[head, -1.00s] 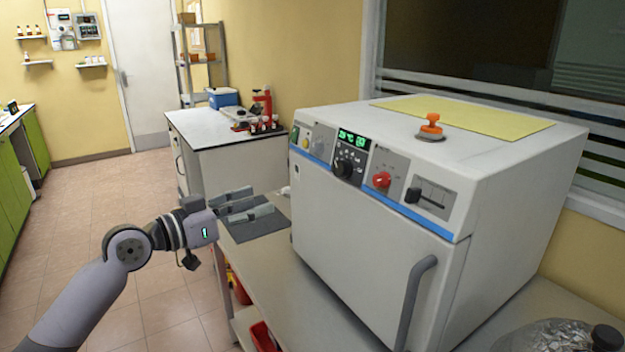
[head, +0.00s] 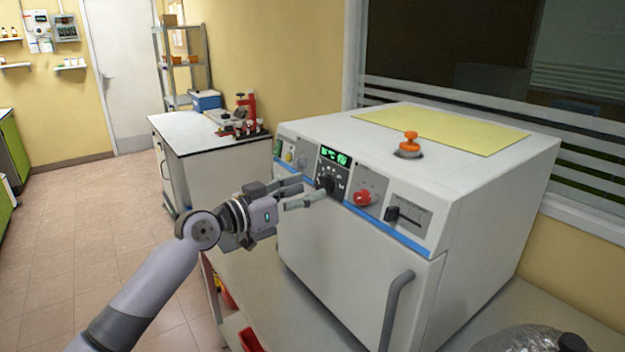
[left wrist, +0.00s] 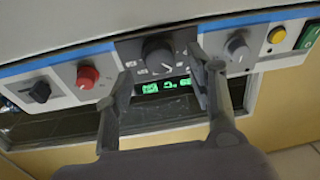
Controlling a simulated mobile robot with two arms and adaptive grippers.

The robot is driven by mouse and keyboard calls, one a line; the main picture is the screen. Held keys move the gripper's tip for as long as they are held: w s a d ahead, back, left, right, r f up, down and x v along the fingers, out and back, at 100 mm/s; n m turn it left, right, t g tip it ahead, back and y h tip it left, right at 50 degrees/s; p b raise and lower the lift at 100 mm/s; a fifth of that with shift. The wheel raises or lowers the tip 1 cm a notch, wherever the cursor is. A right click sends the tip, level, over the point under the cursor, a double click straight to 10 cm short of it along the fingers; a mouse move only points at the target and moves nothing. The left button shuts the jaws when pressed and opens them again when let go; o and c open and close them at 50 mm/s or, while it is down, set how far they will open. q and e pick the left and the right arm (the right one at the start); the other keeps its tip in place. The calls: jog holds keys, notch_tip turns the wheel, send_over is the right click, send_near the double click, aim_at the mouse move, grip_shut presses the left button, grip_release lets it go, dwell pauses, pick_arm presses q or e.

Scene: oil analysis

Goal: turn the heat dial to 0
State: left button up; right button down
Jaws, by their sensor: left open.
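The heat dial, a black round knob (head: 327,184), sits on the white oven's front panel under a green-lit display (head: 335,156) that shows °C. The left wrist view, turned upside down, shows the dial (left wrist: 158,55) with the display (left wrist: 163,86) below it. My left gripper (head: 313,187) is open in front of the dial, and its fingers partly cover it in the head view. In the left wrist view the open fingers (left wrist: 160,70) lie to either side of the dial, with nothing held. I cannot tell whether they touch it. My right gripper is not in view.
A red knob (head: 362,198) and a black slider (head: 391,213) are right of the dial. A grey knob (left wrist: 237,50) and yellow button (left wrist: 277,34) are on its other side. The oven door handle (head: 396,305) juts out below. An orange-topped piece (head: 410,141) stands on the oven.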

aim_at(324, 185)
pick_arm(q)
jog(key=shift+x, duration=1.3)
jog(key=shift+c, duration=0.2)
jog(key=c, duration=1.1)
